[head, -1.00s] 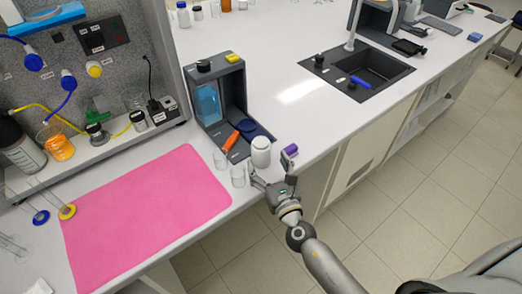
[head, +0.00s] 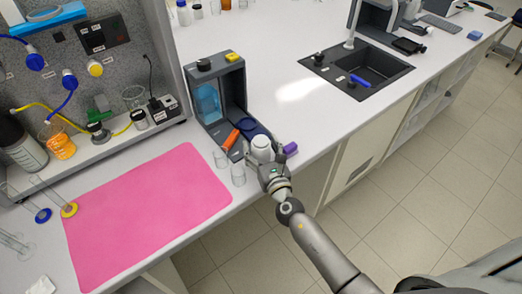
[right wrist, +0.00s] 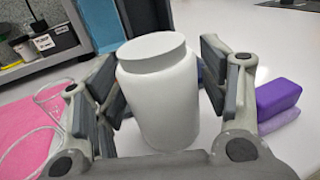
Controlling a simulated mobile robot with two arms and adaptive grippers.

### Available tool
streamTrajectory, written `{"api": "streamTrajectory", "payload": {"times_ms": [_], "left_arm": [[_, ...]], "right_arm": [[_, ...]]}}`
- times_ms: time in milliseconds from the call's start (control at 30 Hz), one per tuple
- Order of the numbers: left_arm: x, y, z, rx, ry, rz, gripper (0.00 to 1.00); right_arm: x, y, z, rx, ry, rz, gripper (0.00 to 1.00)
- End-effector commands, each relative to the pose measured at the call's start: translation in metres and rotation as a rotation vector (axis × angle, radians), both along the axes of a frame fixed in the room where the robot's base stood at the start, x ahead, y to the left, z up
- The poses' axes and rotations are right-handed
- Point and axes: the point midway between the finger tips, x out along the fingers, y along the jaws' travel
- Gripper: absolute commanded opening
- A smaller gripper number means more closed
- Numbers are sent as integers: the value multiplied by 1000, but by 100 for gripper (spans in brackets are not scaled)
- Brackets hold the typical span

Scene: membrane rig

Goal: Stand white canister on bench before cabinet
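The white canister (head: 262,146) stands upright on the white bench (head: 290,65), near its front edge. My right gripper (head: 264,161) has reached it from the front and partly hides it. In the right wrist view the canister (right wrist: 160,95) stands between the two fingers of my gripper (right wrist: 162,100), one pad on each side. The fingers are spread, and narrow gaps seem to show beside the canister. A grey open-fronted cabinet (head: 240,98) stands just behind and left of it. My left gripper is not in view.
A purple block (head: 290,148) lies close right of the canister. Clear glass beakers (head: 238,174) stand close left, beside the pink mat (head: 145,215). An orange-handled tool (head: 230,139) is at the cabinet's front. Bench toward the sink (head: 365,72) is clear.

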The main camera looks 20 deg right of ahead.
Motion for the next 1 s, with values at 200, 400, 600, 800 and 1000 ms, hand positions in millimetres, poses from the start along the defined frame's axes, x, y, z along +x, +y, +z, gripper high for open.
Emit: {"api": "streamTrajectory", "payload": {"times_ms": [200, 400, 600, 800, 1000], "left_arm": [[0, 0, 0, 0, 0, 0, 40], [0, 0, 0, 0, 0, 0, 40], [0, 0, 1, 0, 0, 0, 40], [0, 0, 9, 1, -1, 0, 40], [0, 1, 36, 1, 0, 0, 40]], "right_arm": [[0, 0, 0, 0, 0, 0, 34], [0, 0, 1, 0, -2, 0, 16], [0, 0, 3, 1, -3, -1, 16], [0, 0, 19, 4, -4, -2, 16], [-15, 4, 56, 7, -1, -2, 16]]}}
